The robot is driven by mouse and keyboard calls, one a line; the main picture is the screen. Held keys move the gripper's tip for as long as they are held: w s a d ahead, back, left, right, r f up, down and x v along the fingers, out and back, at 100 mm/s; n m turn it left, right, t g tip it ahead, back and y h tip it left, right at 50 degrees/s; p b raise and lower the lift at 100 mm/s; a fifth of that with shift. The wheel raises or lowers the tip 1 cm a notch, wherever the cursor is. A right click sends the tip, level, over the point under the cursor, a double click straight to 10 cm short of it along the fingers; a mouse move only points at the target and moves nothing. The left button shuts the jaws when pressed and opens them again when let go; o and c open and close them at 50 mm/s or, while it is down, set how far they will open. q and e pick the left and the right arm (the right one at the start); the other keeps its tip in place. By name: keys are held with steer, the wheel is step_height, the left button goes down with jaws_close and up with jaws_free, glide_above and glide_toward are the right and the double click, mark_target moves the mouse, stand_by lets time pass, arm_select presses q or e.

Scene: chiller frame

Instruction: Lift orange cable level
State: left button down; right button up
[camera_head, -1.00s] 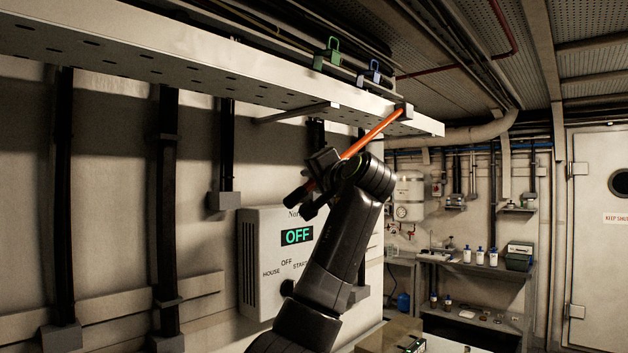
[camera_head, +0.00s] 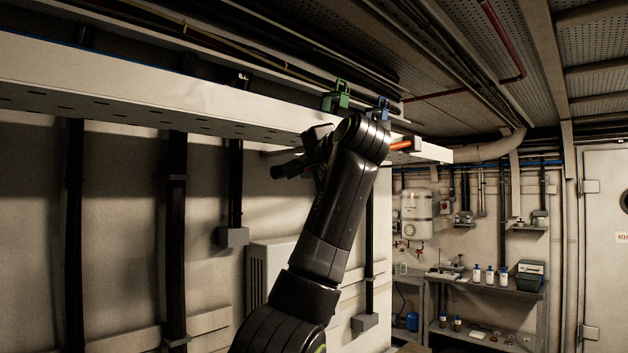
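The orange cable (camera_head: 402,145) shows as a short, almost level piece by the grey bracket (camera_head: 416,144) near the right end of the long pale tray (camera_head: 150,98). The rest of it is hidden behind my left arm's wrist. My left gripper (camera_head: 303,160) is raised at the tray's lower edge, left of that wrist. It appears shut on the cable's other end, though the grip itself is mostly hidden. A green clip (camera_head: 336,97) and a blue clip (camera_head: 379,110) stand on the tray above. My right gripper is not in view.
Dark vertical conduits (camera_head: 176,240) run down the wall under the tray. A pale wall box (camera_head: 262,262) is partly behind my arm. A shelf bench with bottles (camera_head: 490,275) and a door (camera_head: 605,240) stand at the far right.

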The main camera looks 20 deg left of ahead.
arm_select(q)
steer(key=r, duration=0.1)
steer(key=r+p, duration=0.1)
steer(key=r, duration=0.1)
steer(key=shift+s+r+m+p, duration=0.3)
steer(key=shift+m, duration=0.1)
steer(key=c, duration=1.5)
jaws_free()
steer(key=shift+o, duration=0.8)
steer(key=shift+r, duration=0.1)
